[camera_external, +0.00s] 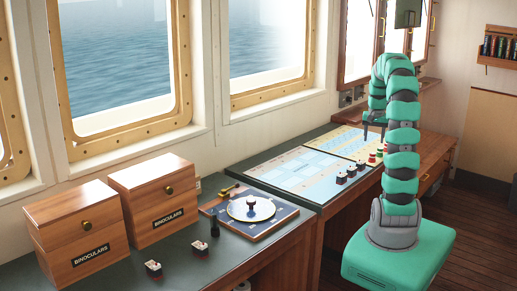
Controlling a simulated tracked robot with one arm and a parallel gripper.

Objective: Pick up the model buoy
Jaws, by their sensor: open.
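My gripper (374,132) hangs above the far part of the chart table, its fingers pointing down and apart, with nothing seen between them. My arm rises at the right and bends over towards the table.
Charts (290,172) cover the table. Several small dark-and-white models (341,178) stand near its front edge. A plotting instrument with a round dial (251,208) lies nearer. Two wooden binocular boxes (155,201) stand at left. Windows line the wall behind.

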